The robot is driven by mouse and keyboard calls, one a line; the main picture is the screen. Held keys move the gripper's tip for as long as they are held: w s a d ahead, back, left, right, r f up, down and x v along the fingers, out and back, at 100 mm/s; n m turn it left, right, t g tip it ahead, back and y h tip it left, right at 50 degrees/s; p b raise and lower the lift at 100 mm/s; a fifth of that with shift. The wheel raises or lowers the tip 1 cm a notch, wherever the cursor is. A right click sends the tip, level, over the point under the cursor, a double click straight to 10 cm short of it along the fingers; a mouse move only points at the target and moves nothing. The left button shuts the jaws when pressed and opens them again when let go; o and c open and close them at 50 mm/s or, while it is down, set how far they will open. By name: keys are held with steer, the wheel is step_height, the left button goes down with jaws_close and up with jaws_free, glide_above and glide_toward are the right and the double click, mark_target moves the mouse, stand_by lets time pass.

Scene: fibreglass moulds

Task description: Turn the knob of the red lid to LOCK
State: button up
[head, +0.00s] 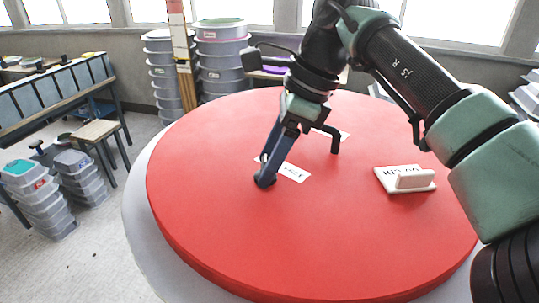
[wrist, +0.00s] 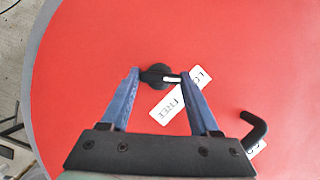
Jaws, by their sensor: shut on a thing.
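The red lid (head: 220,220) is a large round disc that also fills most of the wrist view (wrist: 80,50). Its small black knob (wrist: 158,74) sits between the fingertips of my gripper (wrist: 162,73), which is shut on it. A white mark on the knob points right in the wrist view, toward a label starting "LO" (wrist: 200,74), partly hidden by the right finger. A white label reading FREE (wrist: 167,103) lies just below the knob. In the head view my gripper (head: 267,172) reaches down to the lid, and its finger largely hides the knob.
A black bent handle (wrist: 255,130) rises from the lid beside another label. A white block with a raised grip (head: 405,180) sits on the lid's right. Stacked grey tubs (head: 222,65) stand behind; a stool (head: 97,132) and boxes (head: 75,180) stand left.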

stand_by(0.4)
steer(key=o, duration=1.4)
steer(key=shift+c, duration=0.2)
steer(key=shift+d+r+b, duration=0.2)
steer(key=shift+r+b, duration=0.15)
steer(key=shift+r, duration=0.1)
steer(key=v, duration=1.2)
steer(key=shift+p, duration=0.35)
steer(key=shift+s+a, duration=0.1)
